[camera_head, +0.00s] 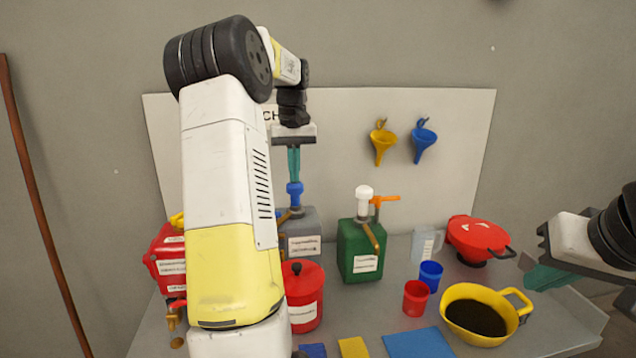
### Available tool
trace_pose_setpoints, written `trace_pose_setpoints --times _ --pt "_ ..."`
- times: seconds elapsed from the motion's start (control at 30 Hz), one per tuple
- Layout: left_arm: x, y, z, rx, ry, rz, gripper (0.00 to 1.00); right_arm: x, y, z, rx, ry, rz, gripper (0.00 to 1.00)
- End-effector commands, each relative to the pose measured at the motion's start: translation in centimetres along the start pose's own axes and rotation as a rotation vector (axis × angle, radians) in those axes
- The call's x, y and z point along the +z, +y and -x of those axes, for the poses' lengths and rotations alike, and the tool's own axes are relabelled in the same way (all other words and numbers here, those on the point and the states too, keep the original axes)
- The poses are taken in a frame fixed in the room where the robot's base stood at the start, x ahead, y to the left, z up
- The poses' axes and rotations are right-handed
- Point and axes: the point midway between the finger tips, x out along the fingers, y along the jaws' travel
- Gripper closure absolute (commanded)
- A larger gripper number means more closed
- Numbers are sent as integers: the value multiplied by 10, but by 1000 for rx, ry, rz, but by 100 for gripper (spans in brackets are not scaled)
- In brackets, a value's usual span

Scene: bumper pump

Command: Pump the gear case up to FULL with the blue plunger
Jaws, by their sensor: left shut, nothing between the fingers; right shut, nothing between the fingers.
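The blue plunger (295,192) stands upright on top of a grey container (302,240) with a white label, behind my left arm. My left gripper (294,172) points straight down with its teal fingers shut and empty. Its fingertips are directly over the plunger's top, at or very near it; I cannot tell if they touch. The labels are too small to read, so I cannot tell which container is the gear case. My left arm hides part of the left side.
A green container (358,250) with a white-topped pump and orange lever stands right of the grey one. A red canister (305,300), red container (168,262), red cup (416,298), blue cup (430,274) and yellow jug (477,340) with dark liquid crowd the bench.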

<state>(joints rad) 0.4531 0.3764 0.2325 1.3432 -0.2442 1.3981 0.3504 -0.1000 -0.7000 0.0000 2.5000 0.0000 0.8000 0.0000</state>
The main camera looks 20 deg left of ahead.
Motion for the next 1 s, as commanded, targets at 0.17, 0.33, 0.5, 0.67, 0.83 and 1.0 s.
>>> trace_pose_setpoints --times 0.17,0.33,0.5,0.67,0.83,1.0 --pt "0 0 -9 0 0 0 100 0 0 0 0 0 0 100" --pt "0 0 -19 0 -1 -1 100 0 0 0 0 0 0 100" --pt "0 0 -30 0 -3 0 100 0 0 0 0 0 0 100" --pt "0 0 -32 0 -2 0 100 0 0 0 0 0 0 100" --pt "0 0 -30 0 -2 0 100 0 0 0 0 0 0 100" --pt "0 1 -17 1 0 -2 100 0 0 0 0 0 0 100"
